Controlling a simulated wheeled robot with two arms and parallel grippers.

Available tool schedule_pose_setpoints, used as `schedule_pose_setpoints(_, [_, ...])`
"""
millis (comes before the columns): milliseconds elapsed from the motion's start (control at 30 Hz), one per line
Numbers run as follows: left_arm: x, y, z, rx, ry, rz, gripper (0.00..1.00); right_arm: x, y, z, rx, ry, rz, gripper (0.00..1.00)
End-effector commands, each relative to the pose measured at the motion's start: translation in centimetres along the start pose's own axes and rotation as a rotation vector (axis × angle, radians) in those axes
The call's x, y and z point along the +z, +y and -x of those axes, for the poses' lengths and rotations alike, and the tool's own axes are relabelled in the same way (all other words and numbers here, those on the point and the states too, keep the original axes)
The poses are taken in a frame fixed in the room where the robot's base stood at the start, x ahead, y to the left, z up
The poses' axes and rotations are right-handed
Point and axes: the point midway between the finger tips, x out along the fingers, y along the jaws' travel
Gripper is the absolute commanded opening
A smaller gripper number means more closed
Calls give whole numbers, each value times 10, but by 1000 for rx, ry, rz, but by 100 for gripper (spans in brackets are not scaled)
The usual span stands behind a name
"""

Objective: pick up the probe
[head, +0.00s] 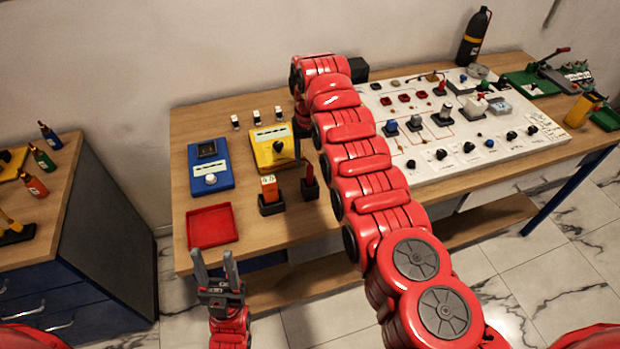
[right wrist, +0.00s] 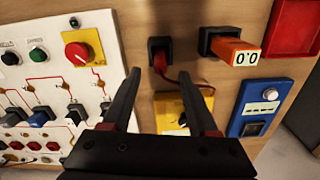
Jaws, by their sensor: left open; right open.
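The probe (head: 310,174) looks like a slim dark red stick standing upright in a black holder (head: 309,190), just left of my right arm. In the right wrist view the probe (right wrist: 160,60) sits in its holder beyond my fingertips, roughly centred between them, with a red cable running toward the yellow meter. My right gripper (right wrist: 161,80) is open and empty, its fingers apart from the probe. In the head view it is mostly hidden by my arm. My left gripper (head: 213,256) is open and empty in front of the table, below the red tray.
An orange block reading 0.0 (head: 269,187) stands in another holder beside the probe. A yellow meter (head: 273,146), a blue meter (head: 210,167) and a red tray (head: 212,226) are near. A white panel with knobs (head: 470,150) fills the right.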

Motion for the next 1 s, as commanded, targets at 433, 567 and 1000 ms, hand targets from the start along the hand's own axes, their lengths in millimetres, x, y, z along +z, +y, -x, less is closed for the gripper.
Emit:
schedule_pose_setpoints(433, [-4, -1, -21, 0, 0, 0, 50, 3, 0, -47, 0, -3, 0, 60])
schedule_pose_setpoints(567, [-4, -1, -21, 0, 0, 0, 50, 3, 0, -50, 0, -1, 0, 60])
schedule_pose_setpoints(1000, [-4, -1, -21, 0, 0, 0, 50, 3, 0, -50, 0, -1, 1, 4])
